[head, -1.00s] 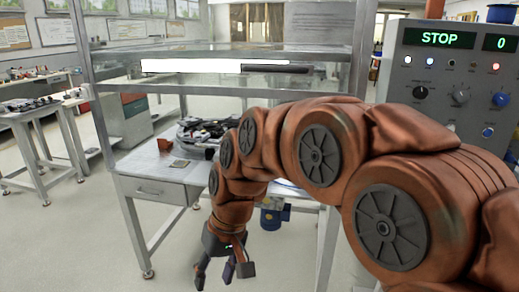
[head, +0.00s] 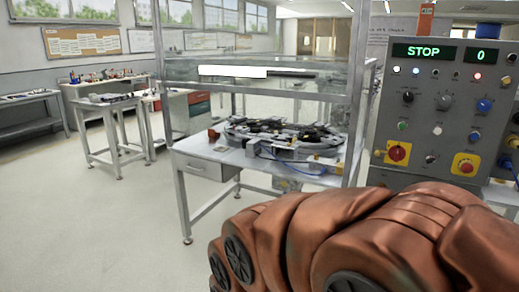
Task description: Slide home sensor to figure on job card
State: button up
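The dark ring track (head: 285,133) lies on the metal workbench (head: 203,150) inside a framed enclosure. I cannot pick out the home sensor among the small parts on and around the track. A small flat piece (head: 222,148) lies on the bench near its left front edge; it is too small to tell whether it is the job card. My arm fills the lower right of the view. My gripper is out of the picture.
A grey control panel (head: 440,120) at the right shows STOP and 0, with knobs and red buttons. A small reddish-brown block (head: 213,134) sits at the bench's left. Side tables (head: 108,104) stand at the back left. The floor at the left is clear.

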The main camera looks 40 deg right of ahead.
aim_at(291, 141)
jog(key=u, duration=0.4)
jog(key=k, duration=0.2)
jog(key=z, duration=1)
jog(key=i, duration=1.5)
jog(key=u, duration=0.8)
